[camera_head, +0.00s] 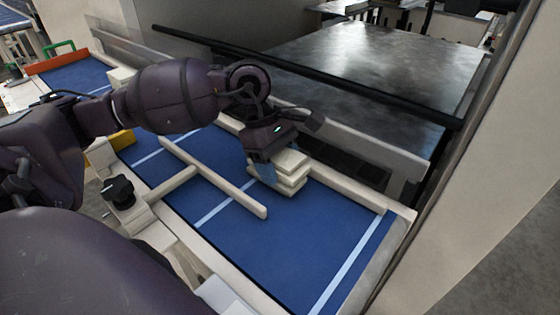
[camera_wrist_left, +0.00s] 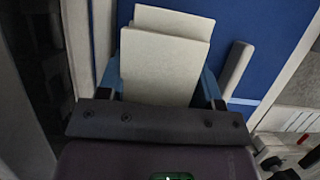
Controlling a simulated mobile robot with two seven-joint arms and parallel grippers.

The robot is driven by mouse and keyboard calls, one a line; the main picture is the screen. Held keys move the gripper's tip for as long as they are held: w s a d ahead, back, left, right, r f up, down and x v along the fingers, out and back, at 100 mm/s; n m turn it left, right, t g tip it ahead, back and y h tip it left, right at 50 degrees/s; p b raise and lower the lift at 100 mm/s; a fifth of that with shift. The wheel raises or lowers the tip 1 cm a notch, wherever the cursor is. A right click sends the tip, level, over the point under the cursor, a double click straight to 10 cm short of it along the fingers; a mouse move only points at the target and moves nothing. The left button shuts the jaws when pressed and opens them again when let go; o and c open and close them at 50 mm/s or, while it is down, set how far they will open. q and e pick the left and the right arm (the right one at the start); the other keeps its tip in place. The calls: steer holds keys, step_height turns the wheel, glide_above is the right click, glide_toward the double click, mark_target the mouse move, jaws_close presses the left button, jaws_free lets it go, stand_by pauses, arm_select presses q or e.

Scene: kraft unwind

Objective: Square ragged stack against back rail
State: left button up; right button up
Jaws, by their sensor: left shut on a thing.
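The stack (camera_head: 292,162) is several flat cream slabs on the blue surface, close to the cream back rail (camera_head: 345,188). Its layers are uneven, with edges sticking out by different amounts. In the left wrist view the stack (camera_wrist_left: 165,65) shows a top slab offset from the one beneath it. My left gripper (camera_wrist_left: 160,85) is shut on the stack, with a blue finger on each side. In the head view my left gripper (camera_head: 268,168) reaches down over the stack and hides part of it. I cannot tell whether the stack touches the rail. My right gripper is out of view.
A cream T-shaped bar (camera_head: 215,178) lies across the blue surface (camera_head: 300,240) in front of the stack. A black knob (camera_head: 118,190) stands at the near edge. The blue surface right of the stack is clear. A dark metal table (camera_head: 370,70) lies beyond the rail.

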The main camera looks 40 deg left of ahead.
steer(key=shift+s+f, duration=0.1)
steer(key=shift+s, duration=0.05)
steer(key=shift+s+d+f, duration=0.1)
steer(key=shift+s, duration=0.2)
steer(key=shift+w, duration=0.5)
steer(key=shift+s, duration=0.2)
arm_select(q)
steer(key=shift+f, duration=0.1)
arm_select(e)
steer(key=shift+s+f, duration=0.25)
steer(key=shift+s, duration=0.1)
arm_select(q)
steer(key=o, duration=1.1)
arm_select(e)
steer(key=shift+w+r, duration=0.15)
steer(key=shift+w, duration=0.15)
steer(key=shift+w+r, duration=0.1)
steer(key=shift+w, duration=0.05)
